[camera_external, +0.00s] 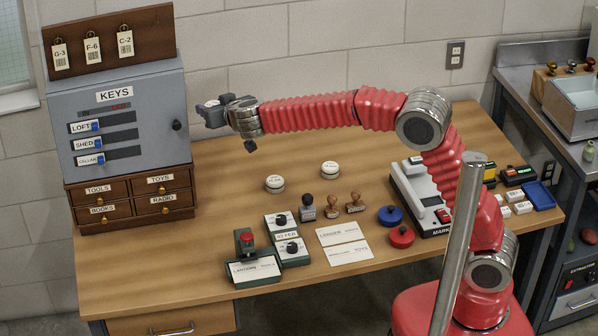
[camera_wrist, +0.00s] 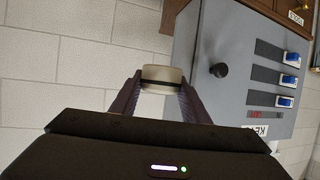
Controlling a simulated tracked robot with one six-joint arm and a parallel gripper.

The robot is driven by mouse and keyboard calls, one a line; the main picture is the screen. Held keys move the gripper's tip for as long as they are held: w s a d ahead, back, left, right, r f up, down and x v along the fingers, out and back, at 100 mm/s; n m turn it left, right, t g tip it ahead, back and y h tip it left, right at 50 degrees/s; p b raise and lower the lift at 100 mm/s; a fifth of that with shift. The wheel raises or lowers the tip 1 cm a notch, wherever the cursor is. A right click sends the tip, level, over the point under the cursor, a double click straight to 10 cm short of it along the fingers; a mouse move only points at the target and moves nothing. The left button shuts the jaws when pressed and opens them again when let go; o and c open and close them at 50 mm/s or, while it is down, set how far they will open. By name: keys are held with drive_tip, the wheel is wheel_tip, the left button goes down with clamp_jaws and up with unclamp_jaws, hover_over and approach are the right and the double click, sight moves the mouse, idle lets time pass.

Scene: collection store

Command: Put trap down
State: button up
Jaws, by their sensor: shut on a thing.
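The trap (camera_wrist: 162,74), a pale squat thing with a dark band around it, is between the two fingers of my gripper (camera_wrist: 161,88) in the wrist view. The fingers are shut on its sides. In the external view my gripper (camera_external: 212,113) is raised in front of the wall, just right of the grey key cabinet. The trap is mostly hidden there by the fingers. Two white round pieces with dark bands and small labels, one nearer (camera_external: 274,182) and one farther (camera_external: 330,169), stand on the wooden desk (camera_external: 215,210), well below and right of my gripper.
The grey key cabinet (camera_external: 150,113) stands on small drawers (camera_external: 88,204) at left. Boxes with dials (camera_external: 281,222), stamps (camera_external: 332,205), cards (camera_external: 342,240), blue and red round pieces (camera_external: 390,216) and a marking machine (camera_external: 414,197) crowd the front and right. The desk's back left is bare.

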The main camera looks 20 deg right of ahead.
drive_tip(key=w+d+m+h, duration=0.4)
drive_tip(key=w+d, duration=0.4)
drive_tip(key=d, duration=0.3)
drive_tip(key=m+g+h, duration=0.7)
drive_tip(key=m+h, duration=0.4)
hover_over(373, 167)
wheel_tip(373, 167, down, 26)
drive_tip(key=f, duration=0.1)
drive_tip(key=shift+w+d, duration=0.1)
drive_tip(key=shift+w, duration=0.05)
drive_tip(key=shift+f, duration=3.15)
drive_tip(key=shift+f, duration=1.85)
